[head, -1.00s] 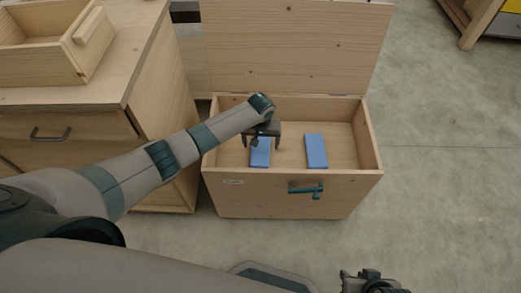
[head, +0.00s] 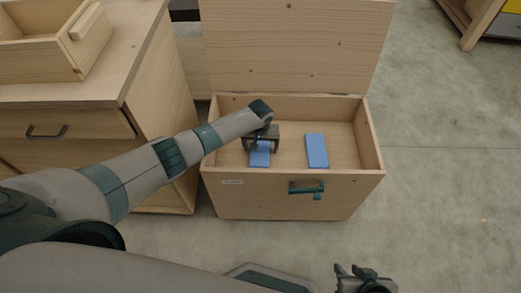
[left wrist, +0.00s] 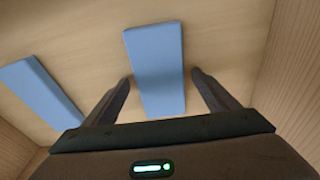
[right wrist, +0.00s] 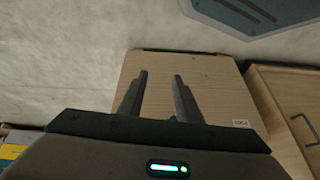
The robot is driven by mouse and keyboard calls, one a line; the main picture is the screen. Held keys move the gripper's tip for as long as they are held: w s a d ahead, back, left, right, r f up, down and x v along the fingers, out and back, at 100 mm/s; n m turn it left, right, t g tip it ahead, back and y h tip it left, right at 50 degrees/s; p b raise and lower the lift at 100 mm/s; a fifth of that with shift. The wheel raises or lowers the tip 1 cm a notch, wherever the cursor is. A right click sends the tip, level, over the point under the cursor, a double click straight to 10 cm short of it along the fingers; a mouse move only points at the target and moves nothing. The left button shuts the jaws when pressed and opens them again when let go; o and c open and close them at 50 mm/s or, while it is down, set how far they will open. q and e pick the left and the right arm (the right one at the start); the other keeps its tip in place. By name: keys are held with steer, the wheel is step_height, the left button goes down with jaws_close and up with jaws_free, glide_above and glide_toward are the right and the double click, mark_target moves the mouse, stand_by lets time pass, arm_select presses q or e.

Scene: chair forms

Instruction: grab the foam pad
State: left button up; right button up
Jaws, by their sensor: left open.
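Two blue foam pads lie flat on the floor of an open wooden chest. The left pad (head: 260,158) is partly hidden under my left gripper (head: 261,144); the right pad (head: 316,151) lies clear beside it. In the left wrist view, one pad (left wrist: 154,62) shows between the open fingers of my left gripper (left wrist: 161,77), with a finger on each side and gaps visible. The other pad (left wrist: 42,92) is at the left there. My right gripper (head: 365,279) is outside the chest at the bottom; its fingers (right wrist: 160,76) are apart with nothing between them.
The chest (head: 290,197) has a raised lid (head: 298,45) behind and a teal latch (head: 306,188) in front. A wooden cabinet (head: 165,150) with an open box (head: 45,55) on top stands at the left. The concrete floor (head: 450,200) is clear at the right.

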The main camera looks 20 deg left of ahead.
mark_target(263, 150)
arm_select(q)
steer(key=c, duration=1.1)
steer(key=shift+r, duration=0.1)
arm_select(e)
steer(key=shift+d, duration=0.1)
